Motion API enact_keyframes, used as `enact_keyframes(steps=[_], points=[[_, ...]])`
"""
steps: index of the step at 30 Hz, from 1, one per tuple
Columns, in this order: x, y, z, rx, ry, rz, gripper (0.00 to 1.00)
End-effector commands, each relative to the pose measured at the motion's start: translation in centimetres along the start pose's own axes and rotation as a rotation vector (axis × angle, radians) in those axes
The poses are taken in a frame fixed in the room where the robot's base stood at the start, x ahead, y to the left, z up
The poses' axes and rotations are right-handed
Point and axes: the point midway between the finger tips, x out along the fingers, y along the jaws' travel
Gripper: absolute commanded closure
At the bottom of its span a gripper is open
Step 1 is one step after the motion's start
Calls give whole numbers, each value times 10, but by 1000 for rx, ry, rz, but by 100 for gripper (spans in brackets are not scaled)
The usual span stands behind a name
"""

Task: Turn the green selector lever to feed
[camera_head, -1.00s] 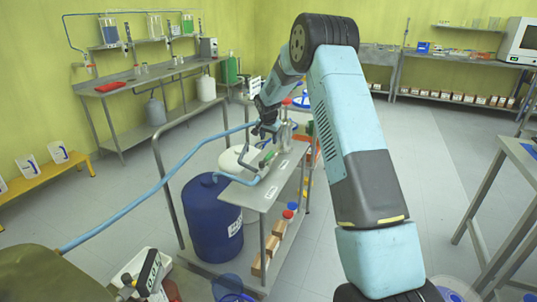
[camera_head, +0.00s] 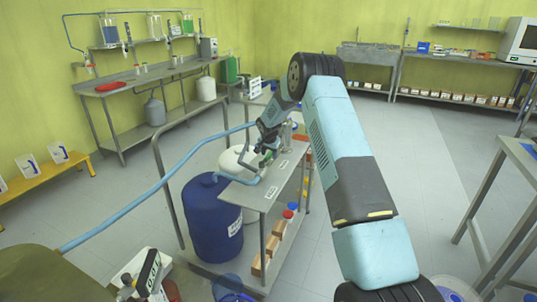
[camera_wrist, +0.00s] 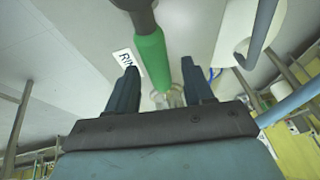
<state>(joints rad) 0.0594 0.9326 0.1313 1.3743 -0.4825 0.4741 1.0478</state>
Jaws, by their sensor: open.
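The green selector lever (camera_wrist: 151,58) shows in the wrist view as a green grip on a dark stem. It runs down between the two dark fingers of my gripper (camera_wrist: 159,77). The fingers are apart, with a gap visible on the left; contact cannot be told. In the head view a small green spot of the lever (camera_head: 265,162) shows at the small metal bench (camera_head: 262,195), just below my gripper (camera_head: 262,150). A white label (camera_wrist: 125,60) starting "RIN" lies left of the lever. The feed label cannot be made out.
A white vessel (camera_head: 232,160) is behind the drum. Bottles with red and blue caps (camera_head: 290,212) stand on the shelf below.

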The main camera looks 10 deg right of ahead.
Motion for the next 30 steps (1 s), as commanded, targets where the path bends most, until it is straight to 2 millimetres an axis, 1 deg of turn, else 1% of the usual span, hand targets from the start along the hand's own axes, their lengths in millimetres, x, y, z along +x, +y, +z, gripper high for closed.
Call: enact_keyframes(steps=[4,5,18,21,29,30], points=[[0,0,0,0,0,0,48],[0,0,0,0,0,0,50],[-1,-1,0,-1,0,-1,92],[-1,-1,0,-1,0,-1,100],[-1,-2,0,-1,0,-2,100],[-2,-8,6,-4,0,-3,100]])
